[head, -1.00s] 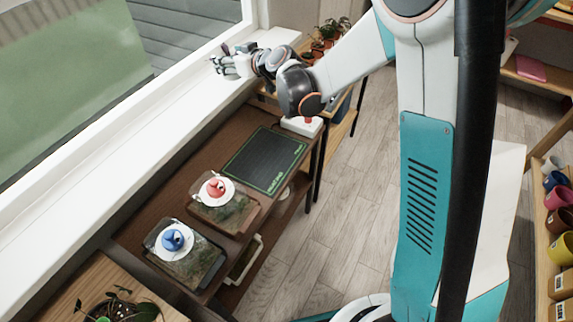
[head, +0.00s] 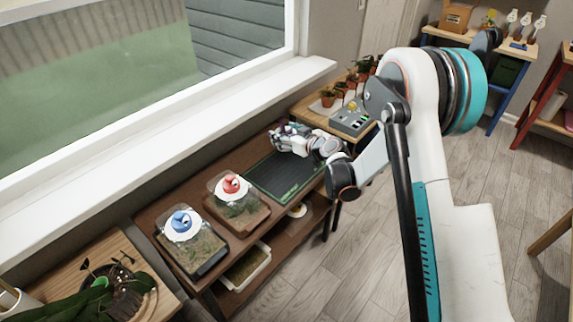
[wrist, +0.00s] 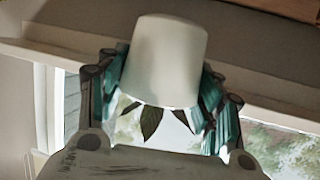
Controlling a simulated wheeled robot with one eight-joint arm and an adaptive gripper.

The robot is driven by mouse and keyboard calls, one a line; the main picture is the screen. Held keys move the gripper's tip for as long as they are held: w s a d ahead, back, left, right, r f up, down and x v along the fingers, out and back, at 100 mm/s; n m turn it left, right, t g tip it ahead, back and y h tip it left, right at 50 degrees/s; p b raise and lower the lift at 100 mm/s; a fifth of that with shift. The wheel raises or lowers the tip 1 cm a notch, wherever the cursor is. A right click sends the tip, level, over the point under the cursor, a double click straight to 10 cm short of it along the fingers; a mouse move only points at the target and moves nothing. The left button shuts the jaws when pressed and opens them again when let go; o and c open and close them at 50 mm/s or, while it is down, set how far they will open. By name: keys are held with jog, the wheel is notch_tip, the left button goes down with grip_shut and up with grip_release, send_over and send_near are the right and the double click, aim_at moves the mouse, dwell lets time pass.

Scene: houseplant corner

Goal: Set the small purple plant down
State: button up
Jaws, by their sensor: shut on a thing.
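My gripper (head: 280,136) is near the far left edge of the dark green-bordered mat (head: 262,180) on the brown table. It is shut on the small plant in a white pot. In the wrist view the white pot (wrist: 164,62) sits between the teal-padded fingers, with pointed dark leaves (wrist: 151,121) below it in that picture. The window also lies below the sill there, so that view looks upside down. In the head view the plant is small and mostly hidden by the fingers. I cannot tell whether the pot touches anything.
Two clear terrarium boxes with a red knob (head: 231,184) and a blue knob (head: 181,221) stand on the near part of the table. A white windowsill (head: 190,138) runs along the left. A grey device (head: 352,121) and several potted plants stand beyond. Most of the mat is bare.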

notch_tip(320, 180, down, 11)
jog(key=b, duration=0.3)
jog(key=shift+f, duration=0.15)
jog(key=o, duration=1.2)
